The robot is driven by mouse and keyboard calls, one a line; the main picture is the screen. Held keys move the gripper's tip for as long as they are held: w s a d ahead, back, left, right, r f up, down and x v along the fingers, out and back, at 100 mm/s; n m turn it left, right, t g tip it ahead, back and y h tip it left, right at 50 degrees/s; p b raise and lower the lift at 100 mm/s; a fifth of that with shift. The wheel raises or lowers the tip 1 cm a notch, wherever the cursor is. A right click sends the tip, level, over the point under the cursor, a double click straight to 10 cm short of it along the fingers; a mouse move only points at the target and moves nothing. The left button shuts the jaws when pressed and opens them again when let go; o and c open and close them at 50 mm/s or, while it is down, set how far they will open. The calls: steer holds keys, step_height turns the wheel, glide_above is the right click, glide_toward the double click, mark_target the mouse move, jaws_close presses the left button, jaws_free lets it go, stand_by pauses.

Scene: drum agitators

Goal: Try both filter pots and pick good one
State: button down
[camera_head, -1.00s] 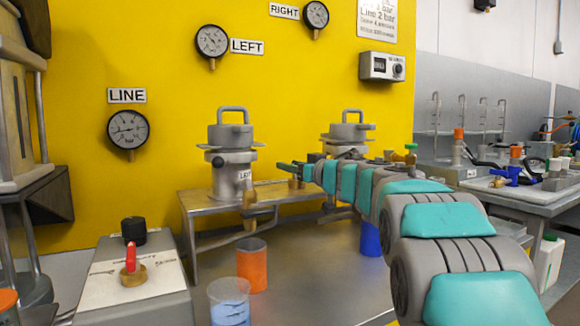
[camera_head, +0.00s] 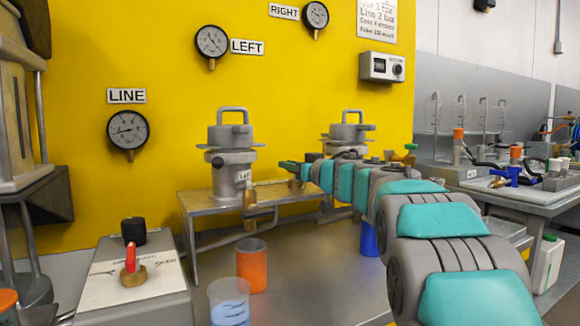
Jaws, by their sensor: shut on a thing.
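My gripper (camera_head: 308,172) is between the pots and appears shut on a small green lever (camera_head: 288,165) above a brass fitting (camera_head: 297,185); the exact grip is hard to see. The LEFT gauge (camera_head: 212,41), RIGHT gauge (camera_head: 315,16) and LINE gauge (camera_head: 128,130) hang on the yellow wall.
An orange cup (camera_head: 252,267) and a clear beaker of blue liquid (camera_head: 229,304) stand in front; a blue cup (camera_head: 370,240) is partly behind my arm. A panel with a red lever (camera_head: 130,262) is at left. A side bench (camera_head: 520,190) with fittings is at right.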

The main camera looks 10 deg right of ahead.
stand_by(0.4)
steer(key=m+t+h+p, duration=0.1)
steer(key=h, duration=0.1)
steer(key=shift+m+h, duration=0.3)
steer(key=shift+m, duration=0.1)
steer(key=h, duration=0.1)
steer(key=m+h, duration=0.1)
steer(key=m+h+b, duration=0.1)
steer(key=shift+w+d+f+t, duration=0.15)
steer(key=shift+d+f+t, duration=0.1)
steer(key=shift+d+t, duration=0.05)
steer(key=m+h+b, duration=0.2)
steer(key=h, duration=0.1)
steer(key=shift+d+f, duration=0.1)
steer(key=shift+d, duration=0.3)
steer(key=shift+d+m+h+b, duration=0.2)
steer(key=shift+m+h+b, duration=0.4)
steer(key=shift+h+b, duration=0.5)
steer(key=shift+r+h, duration=0.25)
steer(key=shift+h, duration=0.05)
steer(key=shift+r+m, duration=0.1)
steer(key=shift+m, duration=0.2)
steer(key=c, duration=0.9)
jaws_free()
